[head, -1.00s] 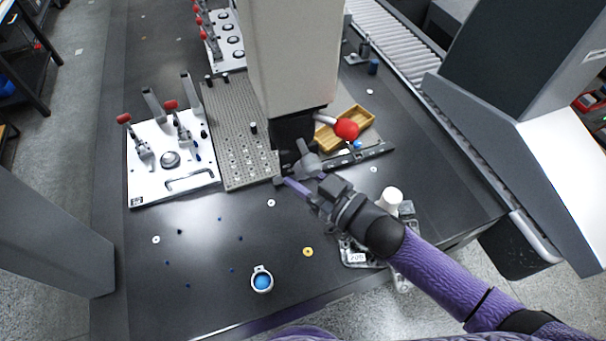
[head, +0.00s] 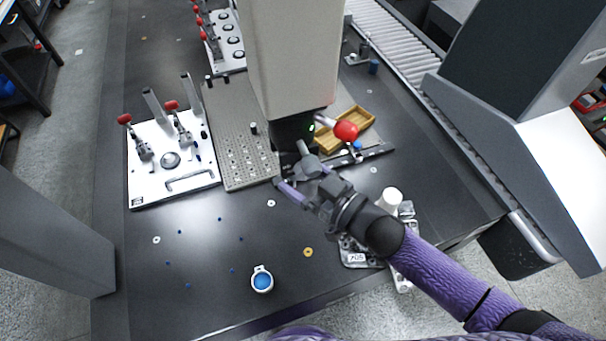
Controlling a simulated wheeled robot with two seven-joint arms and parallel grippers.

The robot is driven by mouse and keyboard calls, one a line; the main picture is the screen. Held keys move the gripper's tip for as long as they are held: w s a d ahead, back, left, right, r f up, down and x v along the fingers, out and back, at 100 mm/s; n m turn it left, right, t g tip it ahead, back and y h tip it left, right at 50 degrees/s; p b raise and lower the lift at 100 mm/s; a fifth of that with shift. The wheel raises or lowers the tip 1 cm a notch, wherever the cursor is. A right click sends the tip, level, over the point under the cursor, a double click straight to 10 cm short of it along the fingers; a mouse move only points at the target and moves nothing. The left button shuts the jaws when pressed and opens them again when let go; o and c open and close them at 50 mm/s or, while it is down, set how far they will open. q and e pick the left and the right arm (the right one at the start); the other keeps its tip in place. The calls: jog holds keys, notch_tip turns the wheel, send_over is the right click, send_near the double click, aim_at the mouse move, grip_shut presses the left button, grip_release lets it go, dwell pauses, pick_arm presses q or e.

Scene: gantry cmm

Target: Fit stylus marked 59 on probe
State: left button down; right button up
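The probe head (head: 291,131) is a black block under the beige machine column (head: 291,60), with a small green light on it. My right gripper (head: 289,167) reaches in from the lower right, just below the probe head. One finger lies toward the probe and the other toward the front left, with a gap between them. Whether a stylus is between the fingers is too small and dark to tell. I cannot make out a stylus marked 59 anywhere. My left gripper is not in view.
A perforated grey plate (head: 226,113) and a white clamp fixture (head: 148,183) lie left of the column. A wooden tray (head: 331,147) and a red knob (head: 346,130) are right of it. A blue-filled cup (head: 262,280) stands in front.

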jog(key=v, duration=1)
